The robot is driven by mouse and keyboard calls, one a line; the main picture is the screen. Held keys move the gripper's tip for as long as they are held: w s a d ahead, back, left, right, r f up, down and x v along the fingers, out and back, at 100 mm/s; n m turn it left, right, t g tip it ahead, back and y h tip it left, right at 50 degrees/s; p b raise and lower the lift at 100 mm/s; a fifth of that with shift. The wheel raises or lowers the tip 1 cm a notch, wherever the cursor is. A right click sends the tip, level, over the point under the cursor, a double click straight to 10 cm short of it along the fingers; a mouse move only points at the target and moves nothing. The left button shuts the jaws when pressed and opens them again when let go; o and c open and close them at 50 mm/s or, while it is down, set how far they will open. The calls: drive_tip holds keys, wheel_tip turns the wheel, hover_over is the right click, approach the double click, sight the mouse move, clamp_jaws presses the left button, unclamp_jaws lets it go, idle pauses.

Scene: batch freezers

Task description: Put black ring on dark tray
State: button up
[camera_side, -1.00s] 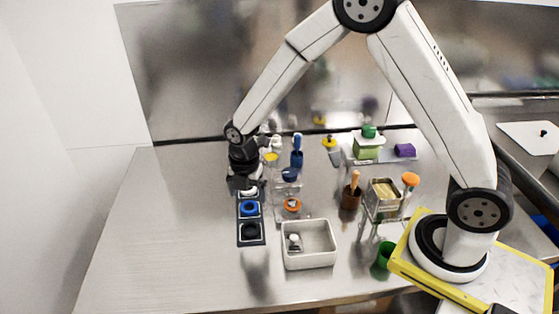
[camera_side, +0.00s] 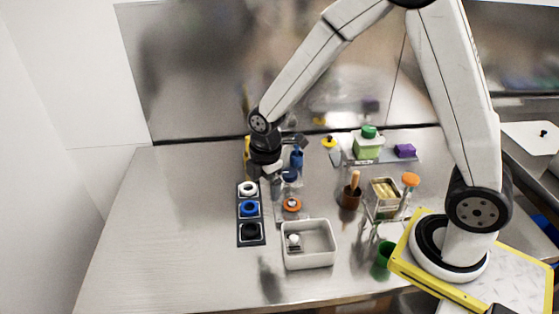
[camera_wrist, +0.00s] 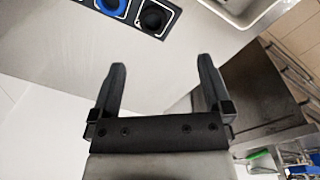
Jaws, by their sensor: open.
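The dark tray (camera_side: 239,241) is a long black strip with square compartments, lying on the steel counter. A black ring (camera_side: 250,231) sits in its front compartment, a blue ring (camera_side: 249,208) in the middle one and a white ring (camera_side: 248,188) in the back one. The black ring (camera_wrist: 154,18) and the blue ring (camera_wrist: 110,5) also show at the top of the wrist view. My gripper (camera_side: 270,188) is above the counter, behind and right of the tray. In the wrist view its two fingers (camera_wrist: 162,75) are apart with nothing between them.
A light grey bin (camera_side: 309,262) with a small white and dark item stands right of the tray. An orange ring (camera_side: 292,204) lies near a clear stand. A brown cup (camera_side: 349,197), a tin rack (camera_side: 384,192) and a green cup (camera_side: 383,258) stand further right. The counter's left side is clear.

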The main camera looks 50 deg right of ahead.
drive_tip(key=s+d+r+m+t, duration=0.1)
drive_tip(key=s+d+r+m, duration=0.1)
drive_tip(key=s+m, duration=0.3)
drive_tip(key=s+d+r+m, duration=0.2)
drive_tip(key=s+m, duration=0.4)
drive_tip(key=m, duration=0.4)
drive_tip(key=shift+r+m+t, duration=0.2)
drive_tip(key=shift+m+t, duration=0.2)
drive_tip(key=shift+w, duration=0.1)
idle(0.3)
